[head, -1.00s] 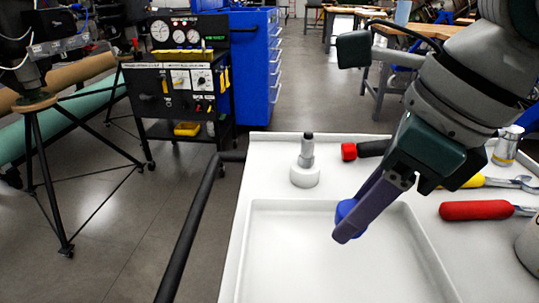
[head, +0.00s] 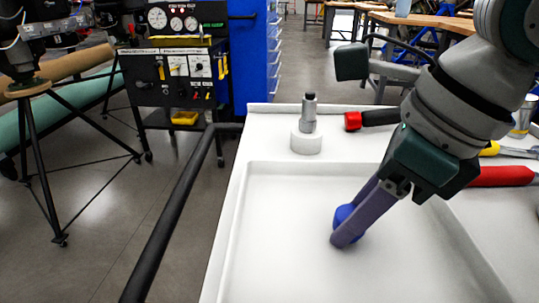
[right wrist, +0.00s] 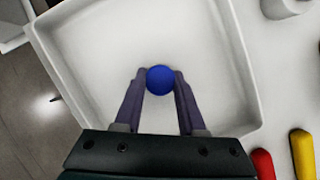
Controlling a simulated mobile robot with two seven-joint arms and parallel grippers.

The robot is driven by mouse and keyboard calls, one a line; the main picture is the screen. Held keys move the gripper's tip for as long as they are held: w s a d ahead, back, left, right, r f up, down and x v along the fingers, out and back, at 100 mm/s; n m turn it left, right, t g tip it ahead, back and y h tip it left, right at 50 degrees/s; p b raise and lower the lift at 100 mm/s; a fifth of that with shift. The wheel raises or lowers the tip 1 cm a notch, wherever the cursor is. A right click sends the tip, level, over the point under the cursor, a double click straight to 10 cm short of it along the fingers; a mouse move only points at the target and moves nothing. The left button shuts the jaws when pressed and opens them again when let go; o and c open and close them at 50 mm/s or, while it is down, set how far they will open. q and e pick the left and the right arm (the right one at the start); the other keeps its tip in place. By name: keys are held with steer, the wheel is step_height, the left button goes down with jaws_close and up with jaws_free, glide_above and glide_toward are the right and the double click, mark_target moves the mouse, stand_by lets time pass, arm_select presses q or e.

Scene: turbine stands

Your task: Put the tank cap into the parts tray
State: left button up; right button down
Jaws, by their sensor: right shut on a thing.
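The tank cap (head: 343,213) is a small blue round piece, partly hidden behind a finger in the head view. My right gripper (head: 342,236) is shut on it, and the cap (right wrist: 160,79) shows between both fingertips in the right wrist view. The parts tray (head: 262,168) is a white shallow recess with a raised rim on the white top. The gripper and cap are over the inside of the tray; I cannot tell whether the cap touches its floor. The tray wall (right wrist: 238,60) also shows in the right wrist view. My left gripper is not in view.
A white round base with a grey metal post (head: 307,130) stands behind the tray. A red-and-black handled tool (head: 370,119) lies beside it. Red (head: 500,176) and yellow-handled tools and a metal can (head: 522,118) are at the right. A black rail (head: 178,215) runs along the left.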

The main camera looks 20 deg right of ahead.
steer(key=shift+f+b, duration=0.3)
steer(key=shift+b, duration=0.05)
steer(key=shift+c, duration=1.3)
jaws_free()
steer(key=p+v, duration=0.3)
steer(key=shift+r, duration=0.35)
steer(key=shift+p+v, duration=1.05)
steer(key=shift+v, duration=0.65)
steer(key=shift+s, duration=0.1)
steer(key=shift+f, duration=0.1)
